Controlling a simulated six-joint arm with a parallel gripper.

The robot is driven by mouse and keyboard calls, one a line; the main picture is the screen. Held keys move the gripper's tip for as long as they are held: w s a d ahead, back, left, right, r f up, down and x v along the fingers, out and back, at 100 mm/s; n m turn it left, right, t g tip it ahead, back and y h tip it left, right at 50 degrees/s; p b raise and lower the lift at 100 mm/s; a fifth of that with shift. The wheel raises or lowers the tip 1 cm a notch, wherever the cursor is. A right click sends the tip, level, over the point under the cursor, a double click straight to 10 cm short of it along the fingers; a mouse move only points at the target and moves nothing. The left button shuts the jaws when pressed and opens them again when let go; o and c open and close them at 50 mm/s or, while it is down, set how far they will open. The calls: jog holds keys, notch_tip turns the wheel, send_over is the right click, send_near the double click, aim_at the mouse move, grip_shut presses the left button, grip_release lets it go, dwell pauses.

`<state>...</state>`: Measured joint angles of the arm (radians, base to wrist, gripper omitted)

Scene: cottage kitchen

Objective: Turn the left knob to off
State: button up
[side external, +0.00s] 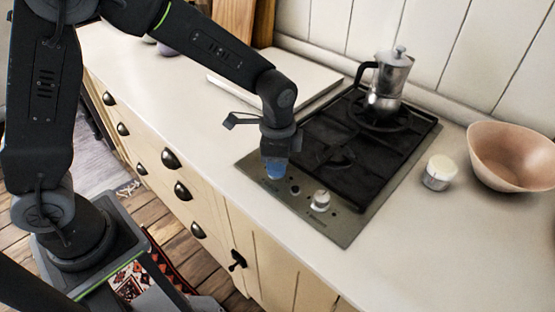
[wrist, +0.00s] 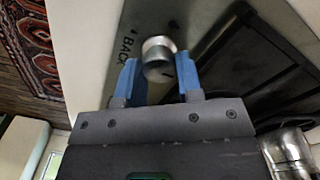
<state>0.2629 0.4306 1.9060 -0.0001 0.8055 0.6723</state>
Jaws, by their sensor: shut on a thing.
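The left knob (wrist: 157,48) is a silvery round knob on the hob's metal panel, beside the printed word "BACK" in the wrist view. My gripper (wrist: 157,66) has its two blue fingers on either side of it, shut on it. A short dark mark shows on the knob's near face. In the side external view my gripper (side external: 275,168) points down at the left part of the panel and hides this knob. The right knob (side external: 320,199) is pale and stands free to the right.
The black gas hob (side external: 345,150) has a moka pot (side external: 388,80) on its back burner. A small white-topped round container (side external: 438,172) and a pinkish bowl (side external: 515,155) stand to the right. A white board (side external: 300,75) lies behind my arm. The front right counter is clear.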

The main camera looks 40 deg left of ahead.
dwell(0.5)
jog(key=o, duration=0.9)
